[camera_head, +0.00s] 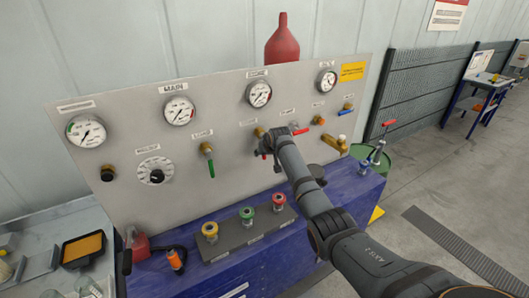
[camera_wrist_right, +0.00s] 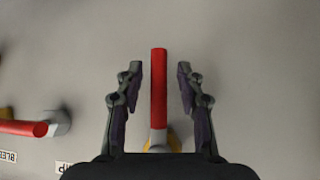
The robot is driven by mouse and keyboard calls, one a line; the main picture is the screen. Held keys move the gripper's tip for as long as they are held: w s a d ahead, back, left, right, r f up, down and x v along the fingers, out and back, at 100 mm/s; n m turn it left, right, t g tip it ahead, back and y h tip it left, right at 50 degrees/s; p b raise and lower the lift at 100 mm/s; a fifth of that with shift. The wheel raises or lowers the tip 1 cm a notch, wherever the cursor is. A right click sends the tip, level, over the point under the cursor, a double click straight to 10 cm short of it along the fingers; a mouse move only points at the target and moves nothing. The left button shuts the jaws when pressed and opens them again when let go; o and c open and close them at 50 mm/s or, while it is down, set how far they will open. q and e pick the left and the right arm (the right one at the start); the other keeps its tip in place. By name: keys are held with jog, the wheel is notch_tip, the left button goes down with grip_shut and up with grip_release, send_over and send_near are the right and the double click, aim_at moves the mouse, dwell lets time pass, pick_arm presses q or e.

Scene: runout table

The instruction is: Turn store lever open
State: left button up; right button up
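A gauge panel (camera_head: 230,150) carries several small levers, with labels too small to read surely in the head view. My right gripper (camera_head: 268,147) is at the panel's middle, over a red lever with a brass-coloured base. In the wrist view this red lever (camera_wrist_right: 159,88) stands upright between the two fingers of my right gripper (camera_wrist_right: 160,80). The fingers are open, with a gap on each side of the lever. My gripper partly hides this lever in the head view. I cannot read which lever is the store lever. My left gripper is not in view.
A second red lever (camera_wrist_right: 25,128) lies sideways beside the gripper; it also shows in the head view (camera_head: 300,131). A green lever (camera_head: 209,163) hangs to the left. Gauges line the panel top. Coloured knobs (camera_head: 247,215) stand on the blue bench below.

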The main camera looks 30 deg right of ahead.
jog(key=v, duration=1.2)
